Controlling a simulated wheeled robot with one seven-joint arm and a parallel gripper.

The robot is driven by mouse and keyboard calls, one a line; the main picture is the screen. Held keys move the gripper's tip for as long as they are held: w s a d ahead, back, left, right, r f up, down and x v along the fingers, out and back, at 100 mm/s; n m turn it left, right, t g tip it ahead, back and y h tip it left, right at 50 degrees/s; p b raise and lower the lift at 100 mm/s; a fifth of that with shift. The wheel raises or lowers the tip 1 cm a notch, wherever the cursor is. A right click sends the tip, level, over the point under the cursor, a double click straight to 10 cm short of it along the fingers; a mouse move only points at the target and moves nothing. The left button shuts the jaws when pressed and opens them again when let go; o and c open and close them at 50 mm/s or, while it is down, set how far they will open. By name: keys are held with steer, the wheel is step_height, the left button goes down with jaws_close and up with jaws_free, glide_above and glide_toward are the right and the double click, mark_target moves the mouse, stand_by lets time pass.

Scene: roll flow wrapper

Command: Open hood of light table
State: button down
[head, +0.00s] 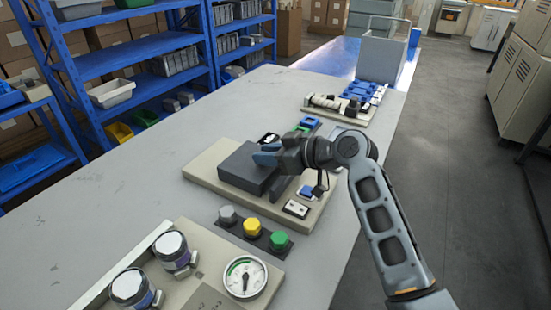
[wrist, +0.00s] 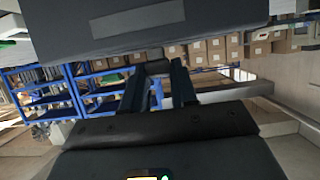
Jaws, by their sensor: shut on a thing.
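The light table has a beige base plate (head: 205,163) on the grey bench, with a dark grey box-like hood (head: 243,168) on it. The hood looks down or nearly down; its exact angle is hard to tell. In the wrist view the hood (wrist: 140,20) fills the top as a dark slab with a lighter strip. My gripper (head: 266,155) is at the hood's far right side. In the wrist view my gripper's fingers (wrist: 157,78) reach up to the hood, shut on a small dark part between their tips, which looks like the hood's handle. The grip is partly hidden in the head view.
Behind are blue fixtures (head: 363,91) and a clear box (head: 383,55). Blue shelves (head: 105,60) stand left. Bare bench (head: 110,195) lies left of the plate.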

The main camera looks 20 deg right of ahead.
steer(key=shift+w+a+f, duration=0.1)
steer(key=shift+w+a, duration=0.55)
steer(key=shift+w, duration=0.25)
steer(key=c, duration=0.9)
jaws_free()
steer(key=shift+s, duration=0.1)
steer(key=shift+b+v, duration=0.35)
steer(key=shift+v, duration=3.55)
